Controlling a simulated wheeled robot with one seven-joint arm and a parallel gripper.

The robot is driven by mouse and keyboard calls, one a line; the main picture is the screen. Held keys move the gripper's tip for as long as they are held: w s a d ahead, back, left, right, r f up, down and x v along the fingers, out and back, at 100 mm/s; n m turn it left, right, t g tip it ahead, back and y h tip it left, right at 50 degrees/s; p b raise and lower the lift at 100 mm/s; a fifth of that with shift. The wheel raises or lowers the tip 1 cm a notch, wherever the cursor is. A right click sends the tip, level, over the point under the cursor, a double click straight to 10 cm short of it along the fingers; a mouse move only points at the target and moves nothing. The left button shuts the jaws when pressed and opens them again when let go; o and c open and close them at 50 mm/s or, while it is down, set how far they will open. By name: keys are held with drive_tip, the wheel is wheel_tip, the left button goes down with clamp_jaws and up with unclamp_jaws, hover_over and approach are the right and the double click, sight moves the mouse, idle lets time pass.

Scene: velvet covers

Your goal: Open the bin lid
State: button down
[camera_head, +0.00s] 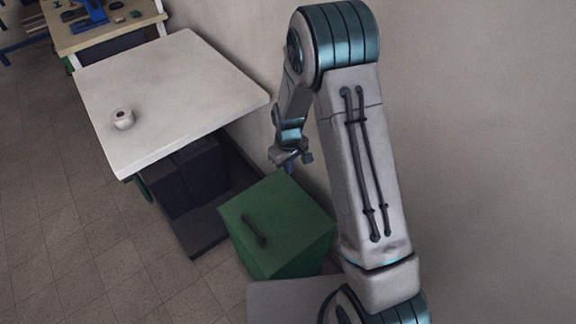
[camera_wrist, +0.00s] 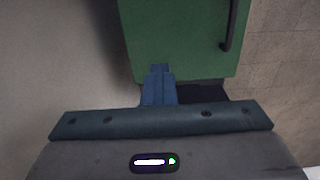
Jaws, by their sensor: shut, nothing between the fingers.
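The green bin (camera_head: 290,250) stands on the floor beside the wall, with its flat green lid (camera_head: 275,212) down. A dark bar handle (camera_head: 254,229) lies along the lid's left part. In the wrist view the green lid (camera_wrist: 180,40) fills the top middle, with the dark handle (camera_wrist: 234,25) at its right. My gripper (camera_head: 291,160) hangs above the bin's far edge, apart from the handle. In the wrist view its blue fingers (camera_wrist: 159,75) are together and empty, overlapping the near edge of the lid; I cannot tell whether they touch it.
A white table (camera_head: 180,85) with a small white roll-like object (camera_head: 122,119) stands left of the bin. Dark boxes (camera_head: 188,175) sit under it. Another table (camera_head: 105,30) with tools is farther back. The wall is close on the right; tiled floor lies open at left.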

drive_tip(key=c, duration=2.2)
unclamp_jaws()
drive_tip(key=c, duration=1.4)
unclamp_jaws()
wheel_tip(320, 180, up, 14)
drive_tip(key=shift+b, duration=0.45)
